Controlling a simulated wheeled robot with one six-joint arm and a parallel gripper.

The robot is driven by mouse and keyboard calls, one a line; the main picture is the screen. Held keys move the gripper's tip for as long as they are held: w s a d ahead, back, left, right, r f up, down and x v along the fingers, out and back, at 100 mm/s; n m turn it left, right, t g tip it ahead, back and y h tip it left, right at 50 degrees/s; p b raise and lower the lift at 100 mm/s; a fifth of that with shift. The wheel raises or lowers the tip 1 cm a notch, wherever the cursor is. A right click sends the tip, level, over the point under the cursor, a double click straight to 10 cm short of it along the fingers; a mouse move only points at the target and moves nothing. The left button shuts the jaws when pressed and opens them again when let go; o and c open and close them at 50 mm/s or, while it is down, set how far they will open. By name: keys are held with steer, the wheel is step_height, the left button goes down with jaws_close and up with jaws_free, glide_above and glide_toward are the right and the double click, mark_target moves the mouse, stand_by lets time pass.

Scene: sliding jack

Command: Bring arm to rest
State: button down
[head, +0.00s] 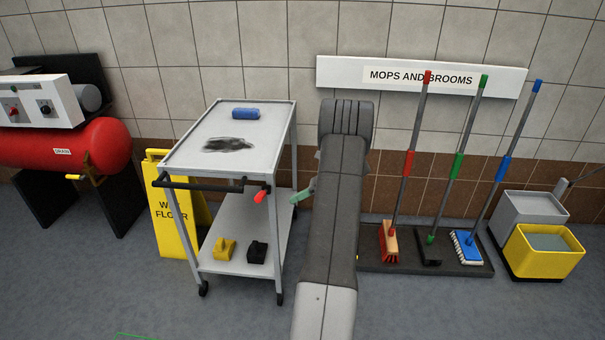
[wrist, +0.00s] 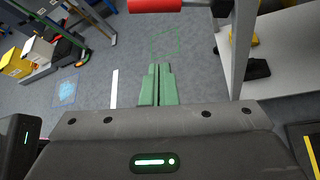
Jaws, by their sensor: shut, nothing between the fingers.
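My arm rises through the middle of the head view, just right of a grey two-shelf cart (head: 184,148). My gripper's green fingers (head: 302,194) show beside the arm, close to the cart's right side. In the wrist view the fingers (wrist: 156,86) lie together, shut and empty, pointing over bare floor. The cart's red handle (head: 260,196) shows at its front corner, and it also shows in the wrist view (wrist: 154,5), ahead of the fingertips and apart from them. Part of the gripper is hidden behind my arm in the head view.
The cart holds a blue roll (head: 246,113) and a dark smear on top, with yellow (head: 223,249) and black (head: 257,251) blocks below. A yellow floor sign (head: 174,205) and red tank (head: 70,145) stand left. Mops on a rack (head: 440,262) and a yellow bucket (head: 543,255) stand right.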

steer(key=a+f+n+t+b, duration=0.4)
steer(key=a+f+t+b, duration=0.1)
steer(key=a+f+b, duration=0.4)
steer(key=shift+a+b, duration=0.15)
steer(key=shift+b, duration=0.15)
stand_by(0.5)
steer(key=shift+w+n, duration=0.15)
steer(key=shift+n, duration=0.15)
steer(key=shift+r, duration=0.15)
